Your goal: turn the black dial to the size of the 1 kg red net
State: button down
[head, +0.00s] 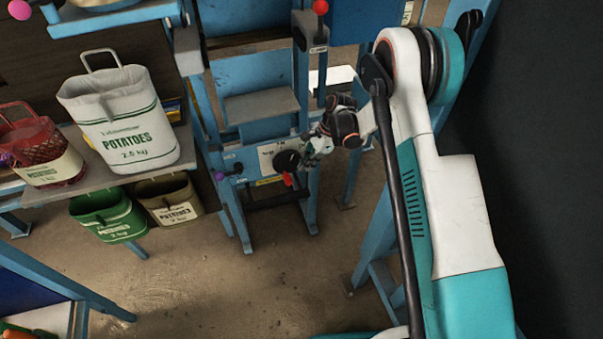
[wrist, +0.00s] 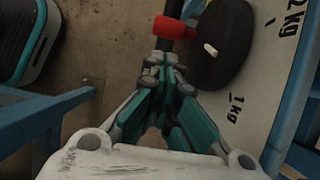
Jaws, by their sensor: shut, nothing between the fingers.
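The black dial (head: 287,160) is on the front panel of the blue frame. The wrist view shows the dial (wrist: 226,42) with a white mark on its face, and printed labels "1 kg" (wrist: 236,108) and "2 kg" (wrist: 292,18) beside it. A red piece (wrist: 175,28) on a dark rod stands by the dial's edge; it shows below the dial in the head view (head: 288,179). My gripper (wrist: 168,68) is shut and empty, its tips close to the red piece and dial; contact is unclear. The red net (head: 45,160), with a pale band, sits on the left shelf.
A white potato sack (head: 122,120) marked 2.5 kg stands beside the net. Green (head: 108,215) and brown (head: 170,200) sacks hang below the shelf. A red-knobbed lever (head: 320,8) rises above the dial panel. Blue frame legs flank the panel. The floor in front is clear.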

aim_at(290, 168)
jog(key=s+v, duration=0.1)
jog(key=v, duration=0.5)
notch_tip(290, 168, down, 13)
jog(key=a+t+h+p, duration=0.1)
jog(key=a+h, duration=0.1)
jog(key=h, duration=0.1)
jog(key=a+r, duration=0.1)
jog(key=a+r+b, duration=0.1)
jog(key=a, duration=0.1)
jog(key=shift+s+r, duration=0.2)
jog(key=shift+s+a+f+g+y, duration=0.1)
jog(key=shift+a+f+g+y, duration=0.2)
jog(key=shift+y, duration=0.8)
dwell(0.3)
jog(key=shift+s+a+f, duration=0.1)
jog(key=shift+a, duration=0.2)
jog(key=shift+s+a+f, duration=0.1)
jog(key=shift+a+f, duration=0.05)
jog(key=shift+a, duration=0.2)
dwell(2.0)
